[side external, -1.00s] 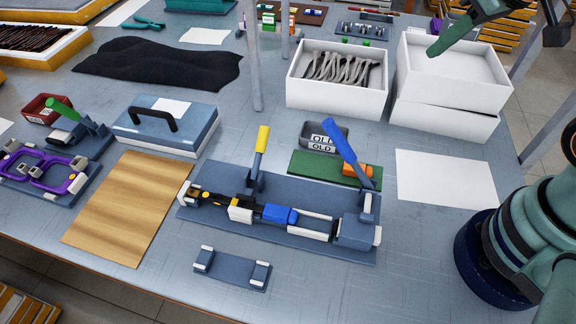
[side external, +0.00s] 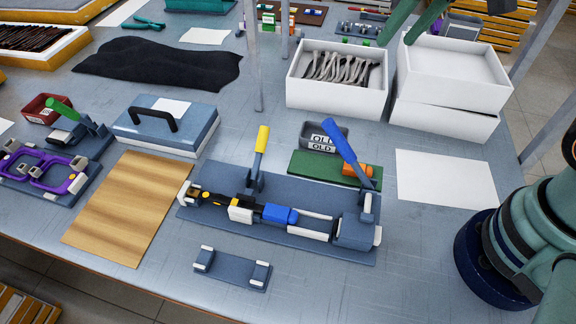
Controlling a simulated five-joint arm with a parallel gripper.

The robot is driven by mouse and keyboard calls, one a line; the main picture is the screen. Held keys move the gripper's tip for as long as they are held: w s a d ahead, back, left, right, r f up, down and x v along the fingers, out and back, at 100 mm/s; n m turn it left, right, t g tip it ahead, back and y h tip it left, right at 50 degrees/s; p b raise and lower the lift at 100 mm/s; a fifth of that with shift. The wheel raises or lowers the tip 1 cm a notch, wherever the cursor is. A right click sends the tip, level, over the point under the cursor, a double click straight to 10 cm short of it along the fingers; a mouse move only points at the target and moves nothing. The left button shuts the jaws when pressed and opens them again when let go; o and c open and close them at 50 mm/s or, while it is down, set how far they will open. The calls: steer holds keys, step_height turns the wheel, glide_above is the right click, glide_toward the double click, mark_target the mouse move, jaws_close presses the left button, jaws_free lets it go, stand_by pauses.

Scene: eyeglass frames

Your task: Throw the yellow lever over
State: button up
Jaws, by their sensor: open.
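The yellow lever (side external: 262,140) has a yellow grip on a grey arm and stands nearly upright, leaning slightly right. It rises from the back edge of the long grey fixture (side external: 288,187) in the middle of the table. A lever with a blue grip (side external: 340,140) stands at the fixture's right end, tilted up to the left. My gripper (side external: 396,42) shows only its green fingers at the top edge, apart and empty. It is above and to the right of the yellow lever, well away from it. The rest of my gripper is cut off by the frame.
White boxes (side external: 336,98) stand at the back right, near my gripper. A grey bin marked OLD (side external: 324,137) and a green mat (side external: 312,168) lie behind the fixture. A blue case (side external: 185,133) and a wooden board (side external: 130,205) are to its left. Grey posts (side external: 250,60) rise behind.

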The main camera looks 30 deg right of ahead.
steer(key=w+a+f+m+g, duration=0.25)
steer(key=w+a, duration=0.35)
steer(key=a, duration=0.4)
steer(key=m, duration=0.3)
glide_toward(265, 126)
steer(key=shift+g, duration=0.25)
steer(key=f, duration=0.3)
steer(key=w+f, duration=0.1)
steer(key=f, duration=0.3)
steer(key=w+f, duration=0.1)
steer(key=f, duration=0.3)
steer(key=shift+a, duration=0.3)
steer(key=shift+c, duration=0.3)
jaws_close()
